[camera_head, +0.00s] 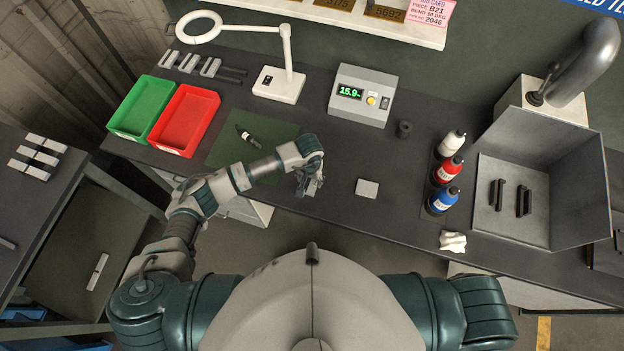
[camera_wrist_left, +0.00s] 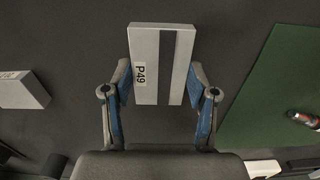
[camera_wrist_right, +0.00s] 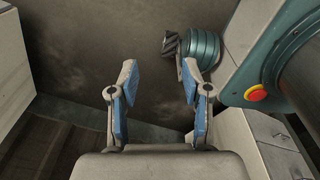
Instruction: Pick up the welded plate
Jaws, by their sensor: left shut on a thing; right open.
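My left gripper (camera_head: 311,180) is over the front part of the dark bench, left of the middle. In the left wrist view its fingers (camera_wrist_left: 160,88) are shut on the sides of a grey plate (camera_wrist_left: 148,38) marked P49, with a dark stripe along it. In the head view the gripper partly hides this plate. I cannot tell whether the plate touches the bench. A second pale plate (camera_head: 367,188) lies to the right; it also shows at the left wrist view's left edge (camera_wrist_left: 22,90). My right gripper (camera_wrist_right: 157,82) is open and empty, low over the floor.
A green mat (camera_head: 225,150) with a dark pen-like tool (camera_head: 248,139), a red bin (camera_head: 186,120) and a green bin (camera_head: 141,107) lie to the left.

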